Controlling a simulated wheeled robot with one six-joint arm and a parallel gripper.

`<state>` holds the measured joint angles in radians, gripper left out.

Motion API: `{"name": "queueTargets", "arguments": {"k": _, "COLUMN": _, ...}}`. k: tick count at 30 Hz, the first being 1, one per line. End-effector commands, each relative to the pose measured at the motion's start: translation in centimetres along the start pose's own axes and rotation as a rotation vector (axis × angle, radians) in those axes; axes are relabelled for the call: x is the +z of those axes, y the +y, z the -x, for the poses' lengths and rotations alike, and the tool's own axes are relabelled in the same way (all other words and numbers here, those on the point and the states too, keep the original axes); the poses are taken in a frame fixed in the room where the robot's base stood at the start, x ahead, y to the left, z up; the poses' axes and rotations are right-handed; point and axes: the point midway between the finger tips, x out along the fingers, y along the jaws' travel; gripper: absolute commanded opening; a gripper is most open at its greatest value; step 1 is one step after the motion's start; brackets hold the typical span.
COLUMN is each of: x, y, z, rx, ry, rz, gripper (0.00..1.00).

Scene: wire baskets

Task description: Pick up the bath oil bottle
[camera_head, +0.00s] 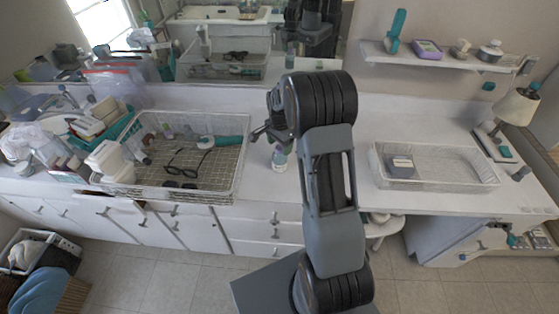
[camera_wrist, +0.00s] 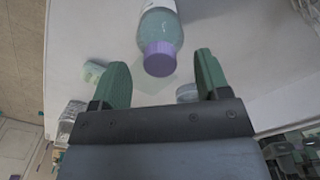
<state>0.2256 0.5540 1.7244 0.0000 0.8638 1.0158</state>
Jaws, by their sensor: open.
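A bottle with a purple cap and bluish-green contents (camera_wrist: 163,28) shows at the top of the wrist view. It seems to be the bath oil bottle. My gripper (camera_wrist: 161,76) is open, with one green finger on each side of the cap's line and nothing held between them. The cap points toward the gap. In the head view a small bottle (camera_head: 280,158) stands on the white counter, just below and right of my gripper (camera_head: 258,137). My arm hides part of the counter beside it.
A wire basket (camera_head: 240,178) with black glasses and other items stands left of the bottle. Another wire basket (camera_head: 435,183) with a small box stands right. A wall shelf (camera_head: 440,59) hangs at upper right. The counter between the baskets is mostly clear.

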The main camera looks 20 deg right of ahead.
Motion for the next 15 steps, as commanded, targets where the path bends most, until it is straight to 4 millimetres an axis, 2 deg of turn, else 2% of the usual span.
{"name": "queueTargets", "arguments": {"k": 6, "x": 0.0, "y": 0.0, "z": -1.9, "rx": 0.0, "ry": 0.0, "rz": 0.0, "gripper": 0.69}}
{"name": "queueTargets", "arguments": {"k": 15, "x": 0.0, "y": 0.0, "z": -2.2, "rx": 0.0, "ry": 0.0, "rz": 0.0, "gripper": 0.67}}
